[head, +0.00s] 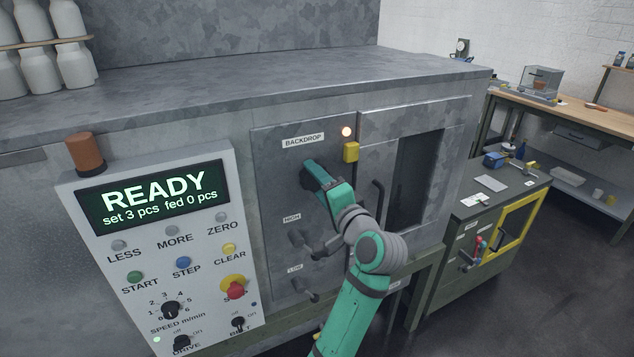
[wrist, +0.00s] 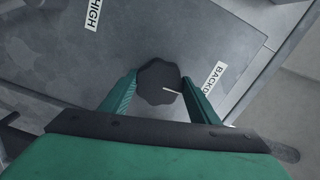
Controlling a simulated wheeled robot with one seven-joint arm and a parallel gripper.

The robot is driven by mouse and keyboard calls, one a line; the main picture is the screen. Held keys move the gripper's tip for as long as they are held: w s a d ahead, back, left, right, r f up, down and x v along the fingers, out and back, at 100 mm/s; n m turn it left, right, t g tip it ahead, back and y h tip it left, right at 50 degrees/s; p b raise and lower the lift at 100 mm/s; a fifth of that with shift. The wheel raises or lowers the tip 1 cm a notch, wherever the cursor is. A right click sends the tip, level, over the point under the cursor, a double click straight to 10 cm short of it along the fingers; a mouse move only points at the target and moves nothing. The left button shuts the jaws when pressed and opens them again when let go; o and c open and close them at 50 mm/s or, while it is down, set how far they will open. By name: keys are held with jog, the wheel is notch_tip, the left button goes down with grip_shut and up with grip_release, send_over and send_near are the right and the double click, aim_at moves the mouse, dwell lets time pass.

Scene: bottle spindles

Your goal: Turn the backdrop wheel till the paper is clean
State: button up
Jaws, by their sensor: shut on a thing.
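The backdrop wheel is a dark, lobed knob (wrist: 158,82) with a short white pointer line, on the grey panel under the BACKDROP label (head: 303,141). In the wrist view the green fingers of my gripper (wrist: 160,98) stand on both sides of the knob, shut on it. In the head view my gripper (head: 312,178) reaches the panel just below the label and covers most of the wheel. The pointer line lies toward the right finger in the wrist view. I cannot make out the paper; the window (head: 414,178) to the right looks dark.
A lit lamp (head: 346,132) and a yellow block (head: 351,152) sit right of the label. Two more controls (head: 300,240) are below my gripper. A door handle (head: 378,200) stands out close to my arm. The control box (head: 150,205) at left reads READY.

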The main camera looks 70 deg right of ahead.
jog(key=o, duration=1.1)
jog(key=shift+c, duration=0.2)
jog(key=v, duration=1.1)
jog(key=shift+w+d, duration=0.1)
